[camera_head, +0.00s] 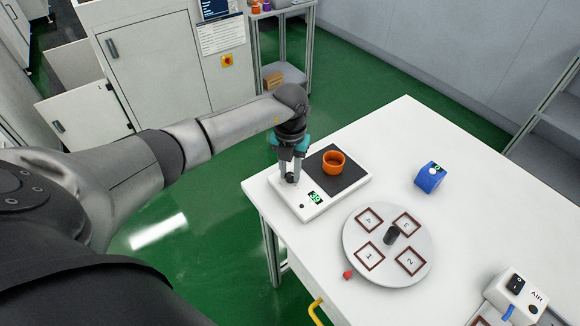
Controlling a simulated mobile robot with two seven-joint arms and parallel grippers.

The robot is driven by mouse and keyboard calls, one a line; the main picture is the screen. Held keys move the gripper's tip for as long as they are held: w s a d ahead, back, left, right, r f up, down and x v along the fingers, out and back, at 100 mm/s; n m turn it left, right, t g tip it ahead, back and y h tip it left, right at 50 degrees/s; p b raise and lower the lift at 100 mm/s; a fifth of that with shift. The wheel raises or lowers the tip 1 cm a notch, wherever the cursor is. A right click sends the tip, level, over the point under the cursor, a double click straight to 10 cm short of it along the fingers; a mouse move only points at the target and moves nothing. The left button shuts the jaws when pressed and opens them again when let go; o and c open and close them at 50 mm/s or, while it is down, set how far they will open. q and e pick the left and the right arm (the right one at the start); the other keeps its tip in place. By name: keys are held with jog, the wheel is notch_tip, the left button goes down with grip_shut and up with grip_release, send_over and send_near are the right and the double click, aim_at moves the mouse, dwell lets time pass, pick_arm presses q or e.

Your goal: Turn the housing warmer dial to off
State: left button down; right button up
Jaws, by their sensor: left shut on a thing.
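The housing warmer (325,206) is a flat white unit on the left part of the white table, with a black plate (349,177) and a small lit green display (315,197). An orange cup-shaped housing (333,163) sits on the black plate. My left gripper (291,177) points down over the warmer's left side and is shut on the dark dial (291,179). The fingers hide most of the dial, so I cannot read its setting. The display's text is too small to read surely. My right gripper is not in view.
A round white turntable (358,225) with numbered square frames stands just right of the warmer. A small red ball (348,275) lies by its edge. A blue device (430,178) and a white AIR unit (520,292) stand farther right. A yellow handle (316,312) is at the front edge.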

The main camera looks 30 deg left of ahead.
aim_at(290, 175)
pick_arm(q)
jog(key=n+p, duration=0.1)
jog(key=n, duration=0.1)
jog(key=n+p, duration=0.1)
jog(key=n, duration=0.2)
jog(key=shift+r+n+p, duration=0.2)
jog(key=shift+n+p, duration=0.1)
jog(key=shift+p, duration=0.05)
jog(key=n+p, duration=0.2)
jog(key=n, duration=0.3)
jog(key=shift+f+p, duration=0.1)
jog(key=shift+p, duration=0.2)
jog(key=shift+n, duration=0.3)
jog(key=c, duration=0.7)
grip_release()
jog(key=shift+o, duration=0.2)
notch_tip(290, 175, up, 15)
jog(key=p, duration=0.1)
